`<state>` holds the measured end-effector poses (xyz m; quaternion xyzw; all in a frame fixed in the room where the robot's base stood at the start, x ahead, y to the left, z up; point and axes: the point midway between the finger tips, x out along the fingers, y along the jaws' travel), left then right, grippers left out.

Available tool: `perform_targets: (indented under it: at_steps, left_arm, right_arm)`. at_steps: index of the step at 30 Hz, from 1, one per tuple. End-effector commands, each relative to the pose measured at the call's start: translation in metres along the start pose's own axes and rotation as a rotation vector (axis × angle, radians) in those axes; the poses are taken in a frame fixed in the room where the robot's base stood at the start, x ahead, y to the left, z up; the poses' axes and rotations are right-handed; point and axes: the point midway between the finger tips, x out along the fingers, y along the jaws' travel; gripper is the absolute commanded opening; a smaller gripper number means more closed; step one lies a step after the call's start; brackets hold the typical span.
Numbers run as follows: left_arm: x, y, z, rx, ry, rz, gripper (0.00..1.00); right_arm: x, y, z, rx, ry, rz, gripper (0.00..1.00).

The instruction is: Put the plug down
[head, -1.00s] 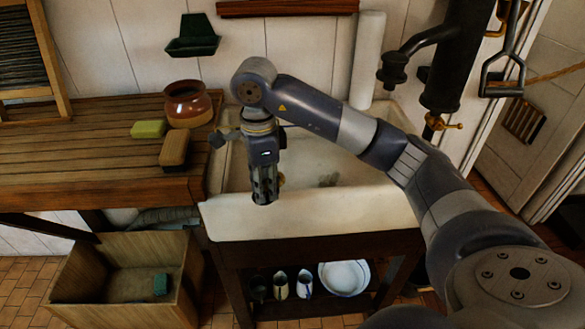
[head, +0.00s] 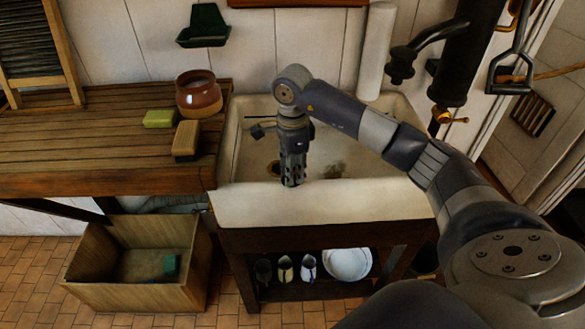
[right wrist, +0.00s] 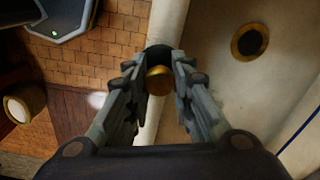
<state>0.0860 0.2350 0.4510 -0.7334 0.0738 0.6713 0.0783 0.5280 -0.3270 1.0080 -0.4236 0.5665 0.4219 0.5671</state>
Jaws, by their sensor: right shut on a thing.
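My right gripper (head: 292,182) points down over the front part of the white sink (head: 320,208). In the right wrist view its fingers (right wrist: 160,72) are closed around the plug (right wrist: 159,81), a small rounded brass-coloured piece with a dark part by it. The plug lines up with the sink's front rim in that view; its height above the rim is hard to tell. In the head view the fingers hide the plug. The sink's brass-ringed drain hole (right wrist: 249,41) is open and apart from the plug; it also shows in the head view (head: 273,168). My left gripper is out of view.
A wooden counter (head: 90,155) to the left holds a brown pot (head: 199,94), a green block (head: 160,119) and a brush (head: 186,140). A black pump (head: 450,70) stands at the right. The sink's basin floor has free room. A wooden crate (head: 135,297) stands below left.

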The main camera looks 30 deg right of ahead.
Motion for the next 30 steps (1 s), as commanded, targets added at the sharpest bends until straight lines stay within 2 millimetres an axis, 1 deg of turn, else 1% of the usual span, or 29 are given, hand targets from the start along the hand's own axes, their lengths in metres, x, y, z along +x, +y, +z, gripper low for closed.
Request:
perform_targets:
  at_steps: [4,5,6,7,16,20,21,23,26,30]
  left_arm:
    - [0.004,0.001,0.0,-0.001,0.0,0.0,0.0]
    - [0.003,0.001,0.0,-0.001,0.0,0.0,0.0]
    - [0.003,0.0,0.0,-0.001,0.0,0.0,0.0]
    - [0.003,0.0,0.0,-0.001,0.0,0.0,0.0]
    - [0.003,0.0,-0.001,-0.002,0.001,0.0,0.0]
    - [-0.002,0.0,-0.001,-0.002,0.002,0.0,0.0]
    - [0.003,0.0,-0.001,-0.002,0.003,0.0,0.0]
    - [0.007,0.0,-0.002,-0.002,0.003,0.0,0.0]
    - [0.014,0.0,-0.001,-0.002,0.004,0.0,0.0]
    - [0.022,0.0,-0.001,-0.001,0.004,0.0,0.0]
  right_arm:
    - [0.004,0.0,0.0,0.0,0.0,0.0,0.0]
    - [0.003,0.0,0.0,0.0,0.0,0.0,0.26]
    - [0.003,0.0,0.0,0.0,0.0,0.0,0.35]
    - [0.003,0.0,0.0,0.0,0.0,0.0,0.42]
    - [0.002,0.0,0.0,0.0,0.0,0.0,0.42]
    - [-0.003,0.0,0.0,0.0,0.0,0.0,0.42]
    - [-0.005,-0.001,0.0,0.0,-0.001,-0.002,0.42]
    - [-0.014,-0.001,0.001,-0.001,-0.002,-0.005,0.42]
    - [-0.034,-0.002,0.001,0.0,-0.002,-0.007,0.42]
    - [-0.065,-0.002,0.0,0.001,-0.002,-0.006,0.42]
